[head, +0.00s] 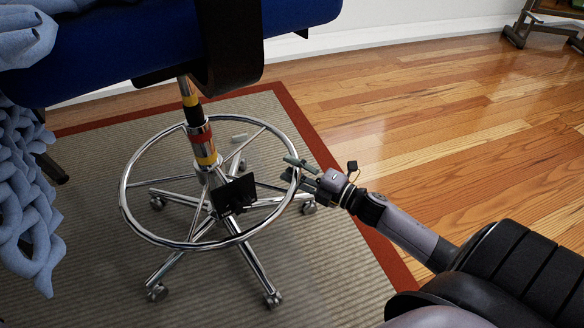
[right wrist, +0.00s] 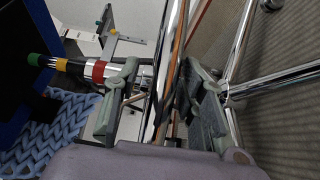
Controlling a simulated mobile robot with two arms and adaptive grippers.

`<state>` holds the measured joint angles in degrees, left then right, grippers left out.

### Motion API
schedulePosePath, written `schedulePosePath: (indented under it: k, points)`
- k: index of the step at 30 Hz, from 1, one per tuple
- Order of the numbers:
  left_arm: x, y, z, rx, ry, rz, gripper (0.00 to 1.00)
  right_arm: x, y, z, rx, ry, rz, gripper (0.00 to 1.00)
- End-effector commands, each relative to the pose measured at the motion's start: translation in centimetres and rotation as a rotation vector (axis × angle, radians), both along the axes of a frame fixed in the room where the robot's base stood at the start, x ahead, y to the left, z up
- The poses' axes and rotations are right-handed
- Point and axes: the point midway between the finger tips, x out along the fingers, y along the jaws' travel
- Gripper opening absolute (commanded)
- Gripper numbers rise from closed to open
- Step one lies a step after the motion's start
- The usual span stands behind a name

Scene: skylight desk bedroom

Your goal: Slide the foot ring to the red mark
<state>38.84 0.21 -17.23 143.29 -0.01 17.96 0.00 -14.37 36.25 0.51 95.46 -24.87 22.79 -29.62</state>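The chrome foot ring (head: 128,214) circles the lower part of the chair's column in the head view. Its hub (head: 208,172) sits below the red mark (head: 201,138), with a yellow band between them. My right gripper (head: 299,174) is at the ring's right rim. In the right wrist view, the ring's tube (right wrist: 168,65) runs between the two spread fingers of this gripper (right wrist: 160,108); I cannot tell whether either finger touches it. The red mark (right wrist: 95,71) shows left of the fingers there. My left gripper is not in view.
A blue seat (head: 200,35) overhangs the ring. A black plate (head: 234,194) is near the hub. Chrome legs on casters (head: 272,299) spread over the red-edged rug (head: 330,270). A blue knitted blanket (head: 28,190) hangs at left.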

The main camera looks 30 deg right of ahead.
Motion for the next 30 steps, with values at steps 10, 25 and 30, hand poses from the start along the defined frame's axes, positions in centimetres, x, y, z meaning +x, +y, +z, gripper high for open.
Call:
schedulePosePath:
  k: [10,25,30]
  points:
    - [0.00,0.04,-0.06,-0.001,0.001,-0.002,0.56,0.01,0.00,0.04,-0.001,-0.001,0.001,0.13]
    - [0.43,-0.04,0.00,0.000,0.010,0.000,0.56,0.09,0.01,0.39,0.000,-0.008,0.002,0.00]
    - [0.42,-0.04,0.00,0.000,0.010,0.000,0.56,0.11,-0.01,0.49,0.000,-0.010,0.002,0.00]
